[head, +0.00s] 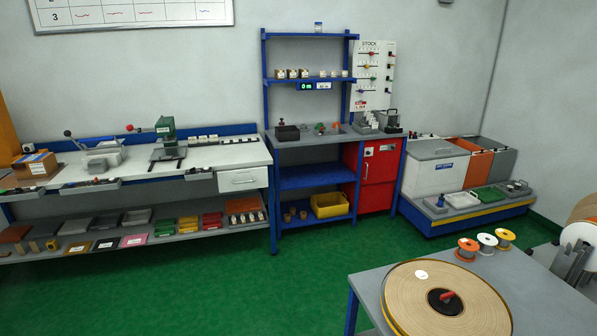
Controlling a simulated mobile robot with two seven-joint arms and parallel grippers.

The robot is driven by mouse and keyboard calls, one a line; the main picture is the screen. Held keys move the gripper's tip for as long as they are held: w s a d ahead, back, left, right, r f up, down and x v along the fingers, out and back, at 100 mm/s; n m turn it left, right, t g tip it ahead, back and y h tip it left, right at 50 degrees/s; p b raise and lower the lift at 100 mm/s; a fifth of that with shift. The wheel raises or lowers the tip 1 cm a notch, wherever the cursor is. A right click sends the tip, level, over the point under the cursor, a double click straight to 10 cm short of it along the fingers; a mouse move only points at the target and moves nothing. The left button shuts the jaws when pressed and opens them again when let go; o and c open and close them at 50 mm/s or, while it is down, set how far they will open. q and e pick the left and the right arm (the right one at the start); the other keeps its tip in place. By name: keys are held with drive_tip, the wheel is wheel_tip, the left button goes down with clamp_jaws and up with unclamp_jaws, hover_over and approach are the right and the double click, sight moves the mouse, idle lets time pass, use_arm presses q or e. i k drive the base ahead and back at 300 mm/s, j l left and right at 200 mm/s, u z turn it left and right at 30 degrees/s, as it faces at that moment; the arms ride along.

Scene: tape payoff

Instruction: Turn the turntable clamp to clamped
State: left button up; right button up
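The turntable (405,309) carries a large tan reel at the lower right, on the near grey table. The reel has a black hub at its middle. The clamp's red handle (447,296) lies on the hub and points to the right and slightly up. I cannot tell from its pose whether it is clamped. A white round label (421,274) sits on the reel's upper left. Neither of my grippers is in view. The reel's near edge is cut off by the frame.
Orange (467,249), white (487,243) and yellow (505,238) small spools stand behind the turntable on the near table (375,284). Grey brackets and large reels (580,240) stand at the right edge. Green floor (230,290) is clear to the left. Workbenches line the back wall.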

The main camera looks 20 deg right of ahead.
sight(445, 297)
drive_tip(key=i+j+z, duration=0.1)
drive_tip(key=z, duration=0.35)
drive_tip(key=i+j+z, duration=0.25)
drive_tip(key=z, duration=0.2)
drive_tip(key=i+j+z, duration=0.25)
drive_tip(key=z, duration=0.15)
